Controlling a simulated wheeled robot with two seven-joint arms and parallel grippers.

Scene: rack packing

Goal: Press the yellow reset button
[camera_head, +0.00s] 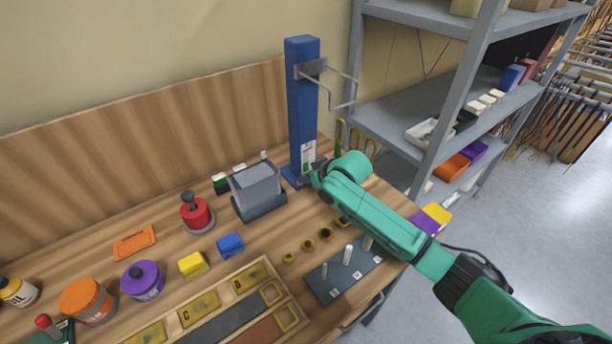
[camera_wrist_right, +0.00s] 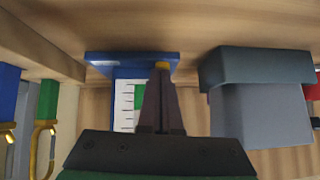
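A blue post (camera_head: 300,100) stands on a blue base (camera_head: 290,178) at the back of the wooden bench, with a white label low on its front. In the right wrist view, a small yellow button (camera_wrist_right: 162,65) shows on the blue base (camera_wrist_right: 110,58), partly covered by my fingers. My right gripper (camera_head: 306,181) is low in front of the post. In the right wrist view its dark fingers (camera_wrist_right: 160,72) are together and empty, their tips at the button; I cannot tell whether they touch it. In the head view the button is hidden. My left gripper is out of view.
A grey bin (camera_head: 257,186) stands close left of the post; a red knobbed object (camera_head: 196,213) is beyond it. A metal bracket (camera_head: 325,75) juts from the post. A grey shelf rack (camera_head: 395,115) is at the right. A dark peg plate (camera_head: 345,272) lies under my right arm.

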